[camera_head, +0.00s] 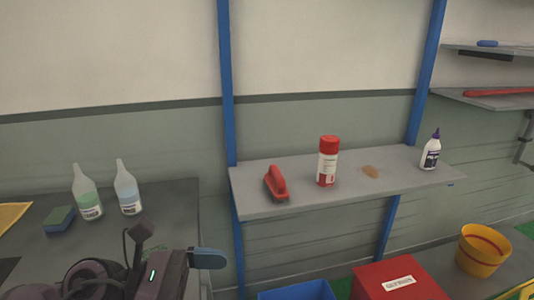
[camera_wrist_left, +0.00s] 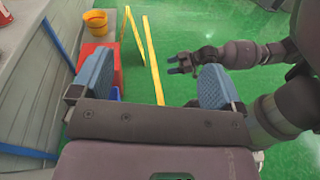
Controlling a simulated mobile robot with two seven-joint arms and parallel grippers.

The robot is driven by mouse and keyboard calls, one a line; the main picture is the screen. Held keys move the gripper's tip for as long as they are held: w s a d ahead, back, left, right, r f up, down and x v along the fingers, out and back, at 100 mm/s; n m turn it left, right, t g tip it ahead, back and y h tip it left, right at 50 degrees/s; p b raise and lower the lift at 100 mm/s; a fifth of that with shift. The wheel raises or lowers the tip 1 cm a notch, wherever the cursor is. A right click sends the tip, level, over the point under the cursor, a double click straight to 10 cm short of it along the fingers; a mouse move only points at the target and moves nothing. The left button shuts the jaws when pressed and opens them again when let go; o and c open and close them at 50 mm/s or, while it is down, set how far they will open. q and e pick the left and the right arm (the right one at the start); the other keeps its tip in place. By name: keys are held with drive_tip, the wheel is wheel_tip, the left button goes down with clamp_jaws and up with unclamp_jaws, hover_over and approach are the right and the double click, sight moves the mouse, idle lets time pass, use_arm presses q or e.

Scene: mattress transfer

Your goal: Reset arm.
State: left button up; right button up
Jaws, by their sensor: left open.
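My left gripper (camera_head: 207,258) is low in the head view, in front of the shelf and right of the dark table; one blue finger shows there. In the left wrist view its two blue fingers stand wide apart with nothing between them (camera_wrist_left: 155,85). My right gripper (camera_wrist_left: 180,64) shows small in the left wrist view, over the green floor, with its two fingers apart and empty. The right gripper is outside the head view.
A grey shelf (camera_head: 255,206) holds a red-handled brush (camera_head: 276,184), a red-capped can (camera_head: 327,162), a brown stain (camera_head: 370,172) and a white bottle (camera_head: 431,152). A red box (camera_head: 385,278), blue bin (camera_head: 297,291) and yellow bucket (camera_head: 482,250) stand lower right.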

use_arm(q)
drive_tip(key=w+a+n+t+y, duration=0.3)
drive_tip(key=a+n+t+y, duration=0.2)
drive_tip(key=n+t, duration=0.8)
drive_tip(key=w+a+n+t+y, duration=0.3)
drive_tip(key=a+n+t+y, duration=0.25)
drive_tip(key=n, duration=1.25)
drive_tip(key=s+a+f+n+g+y, duration=0.3)
drive_tip(key=a+f+n+g+y, duration=0.2)
drive_tip(key=a+f+n+y, duration=0.55)
drive_tip(key=s+d+f+n+g+h, duration=0.25)
drive_tip(key=s+f+n+g, duration=0.95)
drive_tip(key=s, duration=0.6)
drive_tip(key=w+f+t, duration=0.7)
drive_tip(key=f+t, duration=0.1)
drive_tip(key=f, duration=0.4)
drive_tip(key=shift+w+a+t+h, duration=0.2)
drive_tip(key=shift+a+t+h, duration=0.15)
drive_tip(key=shift+a+h, duration=0.1)
